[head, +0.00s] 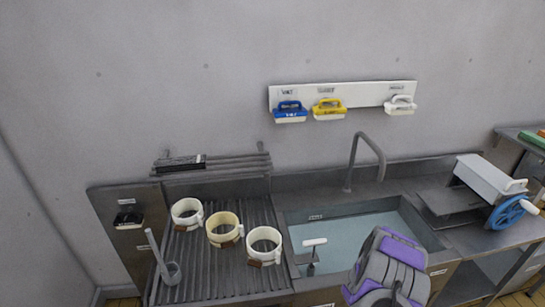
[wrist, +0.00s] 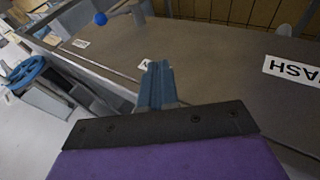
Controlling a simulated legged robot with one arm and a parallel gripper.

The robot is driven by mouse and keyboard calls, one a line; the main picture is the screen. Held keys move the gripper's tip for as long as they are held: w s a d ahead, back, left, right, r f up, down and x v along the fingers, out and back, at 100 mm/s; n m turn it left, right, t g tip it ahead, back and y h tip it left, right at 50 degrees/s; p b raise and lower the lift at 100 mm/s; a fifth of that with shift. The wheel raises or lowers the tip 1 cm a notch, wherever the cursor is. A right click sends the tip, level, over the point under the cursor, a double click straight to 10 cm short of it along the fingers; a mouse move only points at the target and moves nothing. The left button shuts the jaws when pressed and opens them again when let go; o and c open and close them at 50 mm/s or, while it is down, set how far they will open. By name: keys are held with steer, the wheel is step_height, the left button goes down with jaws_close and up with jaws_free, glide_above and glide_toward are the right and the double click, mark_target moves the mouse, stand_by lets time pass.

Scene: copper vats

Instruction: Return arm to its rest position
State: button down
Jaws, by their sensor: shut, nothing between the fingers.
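My arm, grey and purple, shows at the bottom right of the head view, in front of the sink (head: 360,222). My gripper (wrist: 156,82) shows in the wrist view as narrow blue-grey fingers, closed together with nothing between them. The fingers point toward a grey metal surface with a white label (wrist: 292,70) at the right. The fingertips are hidden in the head view.
Three cream rings (head: 224,229) stand on the ribbed drainboard (head: 205,270) left of the sink. A tap (head: 367,150) rises behind the sink. A machine with a blue wheel (head: 507,213) stands right. Brushes (head: 328,109) hang on the wall rack.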

steer(key=w+a+r+t+y+b, duration=0.25)
steer(key=w+a+r+y, duration=0.35)
steer(key=a+r, duration=0.65)
steer(key=s+a+r+g+y+b, duration=0.15)
steer(key=a+r, duration=0.25)
steer(key=a, duration=0.4)
steer(key=s+a+r+y+b, duration=0.1)
steer(key=s+a+r, duration=0.1)
steer(key=a+r, duration=0.4)
steer(key=s+a+r+n+g+y+b, duration=0.1)
steer(key=s+a+r+g, duration=0.1)
steer(key=s+a+r, duration=0.35)
steer(key=s+d+r+m+g+h+b, duration=0.1)
steer(key=s+d+r+g+b, duration=0.1)
steer(key=s, duration=1.3)
steer(key=s+d+r+m+g+h+b, duration=0.1)
steer(key=s+d+r+g+b, duration=0.1)
steer(key=s, duration=1.4)
steer(key=shift+r+m+g+h, duration=0.2)
steer(key=shift+m+g+h, duration=0.1)
steer(key=shift+g+h, duration=0.1)
steer(key=shift+a, duration=0.2)
